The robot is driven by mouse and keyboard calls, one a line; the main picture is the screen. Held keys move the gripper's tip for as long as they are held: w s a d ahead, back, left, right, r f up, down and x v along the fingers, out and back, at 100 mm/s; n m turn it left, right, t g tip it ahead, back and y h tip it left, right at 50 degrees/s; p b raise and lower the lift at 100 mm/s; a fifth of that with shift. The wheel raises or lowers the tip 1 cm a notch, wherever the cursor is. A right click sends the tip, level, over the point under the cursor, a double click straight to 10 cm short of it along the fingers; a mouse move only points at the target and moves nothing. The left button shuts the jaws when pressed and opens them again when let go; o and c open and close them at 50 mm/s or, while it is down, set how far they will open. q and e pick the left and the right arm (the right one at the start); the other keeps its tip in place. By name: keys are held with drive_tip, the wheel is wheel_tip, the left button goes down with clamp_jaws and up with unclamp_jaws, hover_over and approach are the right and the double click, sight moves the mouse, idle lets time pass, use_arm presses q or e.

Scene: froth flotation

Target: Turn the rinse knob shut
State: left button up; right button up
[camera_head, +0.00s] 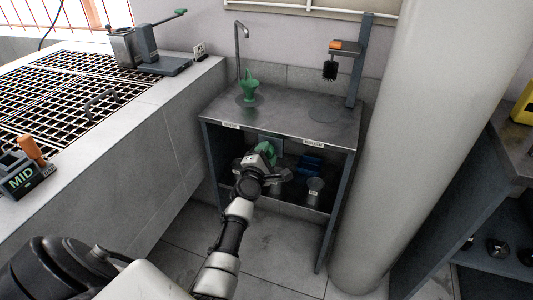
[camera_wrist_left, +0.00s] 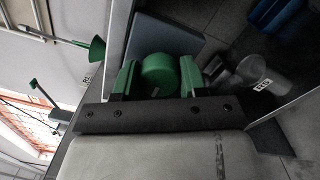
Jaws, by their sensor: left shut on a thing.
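The rinse knob (camera_head: 266,149) is a round green knob at the front of the steel bench, just below its top edge. My left gripper (camera_head: 260,165) reaches it from the front and partly hides it in the head view. In the left wrist view the green knob (camera_wrist_left: 160,75) sits between the two fingers of the left gripper (camera_wrist_left: 158,82), which is shut on it. How far the knob is turned cannot be told. My right gripper is not in view.
The bench (camera_head: 290,115) carries a green funnel (camera_head: 249,88) under a bent tap (camera_head: 240,45) and a stand (camera_head: 354,75). Cups (camera_head: 314,190) and blue items (camera_head: 309,165) are on its lower shelf. A thick pale column (camera_head: 420,150) stands close on the right.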

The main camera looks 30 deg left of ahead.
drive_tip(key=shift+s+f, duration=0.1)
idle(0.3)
use_arm(q)
drive_tip(key=o, duration=0.9)
drive_tip(key=shift+s, duration=0.1)
drive_tip(key=p+v, duration=0.1)
drive_tip(key=v, duration=0.9)
drive_tip(key=shift+s+d, duration=0.1)
drive_tip(key=shift+s, duration=0.2)
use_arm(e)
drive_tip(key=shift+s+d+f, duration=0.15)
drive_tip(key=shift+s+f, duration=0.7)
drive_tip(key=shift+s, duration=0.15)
